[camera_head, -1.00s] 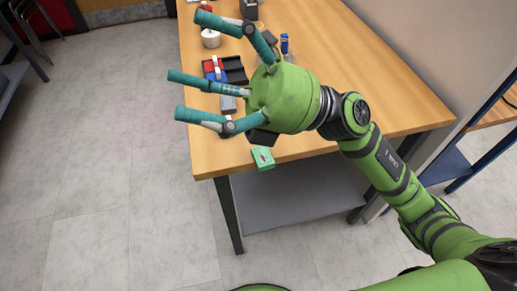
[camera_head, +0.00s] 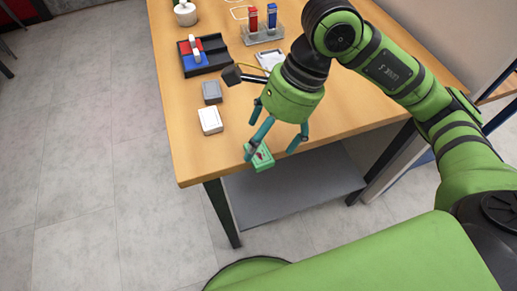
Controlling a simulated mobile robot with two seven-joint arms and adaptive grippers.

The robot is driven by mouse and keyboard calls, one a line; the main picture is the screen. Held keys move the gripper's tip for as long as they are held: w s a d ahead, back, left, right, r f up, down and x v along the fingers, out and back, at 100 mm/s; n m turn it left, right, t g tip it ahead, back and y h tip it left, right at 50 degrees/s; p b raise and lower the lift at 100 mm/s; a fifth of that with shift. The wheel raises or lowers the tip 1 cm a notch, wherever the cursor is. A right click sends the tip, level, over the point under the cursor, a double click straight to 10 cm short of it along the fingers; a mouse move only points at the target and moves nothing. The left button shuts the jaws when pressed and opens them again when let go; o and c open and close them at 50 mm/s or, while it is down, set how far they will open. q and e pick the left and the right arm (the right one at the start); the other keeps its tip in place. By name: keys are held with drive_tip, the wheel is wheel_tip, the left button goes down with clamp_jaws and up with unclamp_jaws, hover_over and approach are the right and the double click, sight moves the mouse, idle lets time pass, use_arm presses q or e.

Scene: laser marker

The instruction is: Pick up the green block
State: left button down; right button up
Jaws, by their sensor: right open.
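The green block (camera_head: 262,159) lies at the table's front edge, with a dark reddish mark on its top. My right gripper (camera_head: 271,150) is open, with its teal fingers pointing down over the block. One finger crosses in front of the block's left part and another is to its right. I cannot tell whether any finger touches it. The gripper appears empty. My left gripper is not in view.
A white block (camera_head: 210,121) and a grey block (camera_head: 211,92) stand to the left on the wooden table (camera_head: 196,155). Behind them are a black tray (camera_head: 209,64) with red and blue pieces, a clear rack (camera_head: 264,36) with vials, and a white jar (camera_head: 185,15).

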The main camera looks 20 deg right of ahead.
sight(258, 153)
drive_tip(key=shift+x, duration=1.55)
clamp_jaws()
drive_tip(key=shift+r, duration=0.1)
